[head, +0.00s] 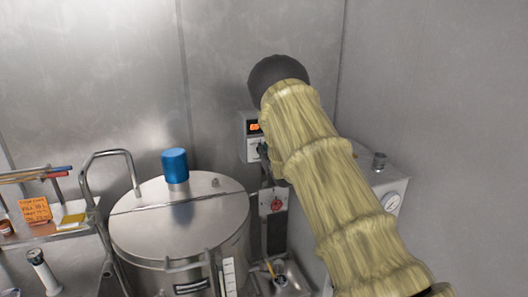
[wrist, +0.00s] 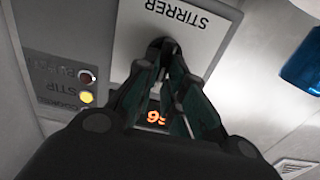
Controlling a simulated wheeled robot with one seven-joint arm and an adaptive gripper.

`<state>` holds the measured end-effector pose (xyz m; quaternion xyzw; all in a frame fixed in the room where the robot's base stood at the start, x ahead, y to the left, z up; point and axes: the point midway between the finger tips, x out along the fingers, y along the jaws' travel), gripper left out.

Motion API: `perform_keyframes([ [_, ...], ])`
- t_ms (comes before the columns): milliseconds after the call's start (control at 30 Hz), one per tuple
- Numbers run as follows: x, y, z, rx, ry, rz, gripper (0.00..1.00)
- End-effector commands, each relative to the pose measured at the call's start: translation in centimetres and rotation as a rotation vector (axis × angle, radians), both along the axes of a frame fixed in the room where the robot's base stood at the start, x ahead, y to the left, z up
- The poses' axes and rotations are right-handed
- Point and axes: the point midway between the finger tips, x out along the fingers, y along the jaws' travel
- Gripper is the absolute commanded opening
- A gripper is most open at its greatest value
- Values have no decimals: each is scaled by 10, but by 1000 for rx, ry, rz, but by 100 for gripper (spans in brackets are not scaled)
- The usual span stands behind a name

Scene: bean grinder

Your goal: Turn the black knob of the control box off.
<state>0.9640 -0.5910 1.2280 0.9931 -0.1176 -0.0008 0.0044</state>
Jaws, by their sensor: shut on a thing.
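The control box is a pale panel marked STIRRER (wrist: 200,25), seen upside down in the wrist view. In the head view the box (head: 248,150) hangs on the metal wall, partly covered by my arm. Its orange lit display (wrist: 157,117) shows between my fingers. My gripper (wrist: 163,50) is at the panel face, its dark green-black fingers closed together at the black knob, which they mostly hide. The knob's setting cannot be read. In the head view only a bit of my gripper (head: 263,149) shows beside the arm.
A red lamp (wrist: 86,79) and a lit yellow lamp (wrist: 86,97) sit on a neighbouring panel. A steel drum (head: 150,225) with a blue cap (head: 175,165) stands below left. A red switch (head: 276,204) is below the box.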

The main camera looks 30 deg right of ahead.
Motion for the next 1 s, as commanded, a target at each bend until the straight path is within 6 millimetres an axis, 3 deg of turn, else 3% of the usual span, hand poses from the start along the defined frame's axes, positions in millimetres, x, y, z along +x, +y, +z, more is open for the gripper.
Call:
perform_keyframes([
  [367,1,2,-6,-153,35,-1,0],
  [1000,3,10,-8,-615,148,0,0],
])
